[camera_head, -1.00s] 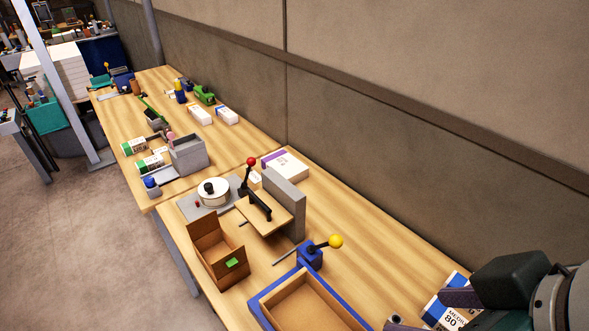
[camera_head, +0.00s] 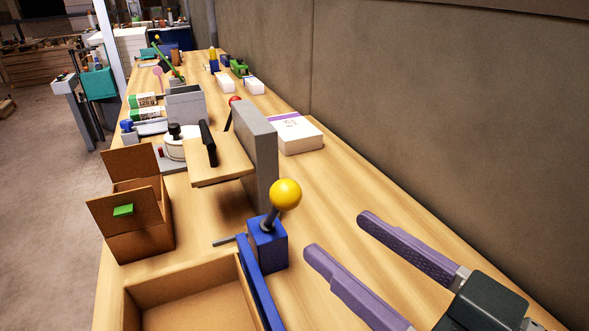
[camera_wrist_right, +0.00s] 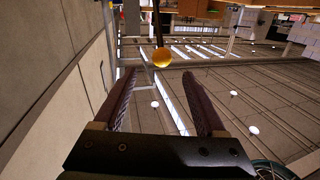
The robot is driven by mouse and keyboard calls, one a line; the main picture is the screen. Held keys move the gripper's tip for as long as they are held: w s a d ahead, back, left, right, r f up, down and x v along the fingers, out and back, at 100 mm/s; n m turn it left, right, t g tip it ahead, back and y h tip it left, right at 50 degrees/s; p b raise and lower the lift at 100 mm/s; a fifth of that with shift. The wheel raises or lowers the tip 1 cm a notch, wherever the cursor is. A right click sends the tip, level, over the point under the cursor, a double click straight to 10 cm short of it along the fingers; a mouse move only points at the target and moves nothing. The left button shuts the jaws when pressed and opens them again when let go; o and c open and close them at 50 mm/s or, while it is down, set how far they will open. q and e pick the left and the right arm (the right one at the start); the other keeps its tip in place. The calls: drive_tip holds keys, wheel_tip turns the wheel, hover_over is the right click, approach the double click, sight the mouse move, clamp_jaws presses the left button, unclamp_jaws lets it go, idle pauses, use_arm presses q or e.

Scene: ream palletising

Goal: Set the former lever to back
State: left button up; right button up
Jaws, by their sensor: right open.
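The lever with a yellow ball knob (camera_head: 285,194) stands on a blue block (camera_head: 268,246) beside the blue-edged former frame (camera_head: 258,285). Its dark stem leans a little to the right in the head view. My right gripper (camera_head: 340,234) is open and empty, to the right of the lever and apart from it. Its two purple fingers point toward the lever's side of the table. In the right wrist view the yellow knob (camera_wrist_right: 162,58) shows just beyond the gap between the fingertips (camera_wrist_right: 158,76). My left gripper is not in view.
A cardboard box with a green tab (camera_head: 130,220) stands at the left. A grey upright plate (camera_head: 258,150) with a wooden board (camera_head: 222,172) stands behind the lever. A white ream with purple trim (camera_head: 297,135) lies near the wall.

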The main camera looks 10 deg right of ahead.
sight(296, 203)
drive_tip(key=x, duration=1)
drive_tip(key=shift+s+a+r, duration=0.1)
drive_tip(key=shift+a, duration=0.05)
clamp_jaws()
idle(1.1)
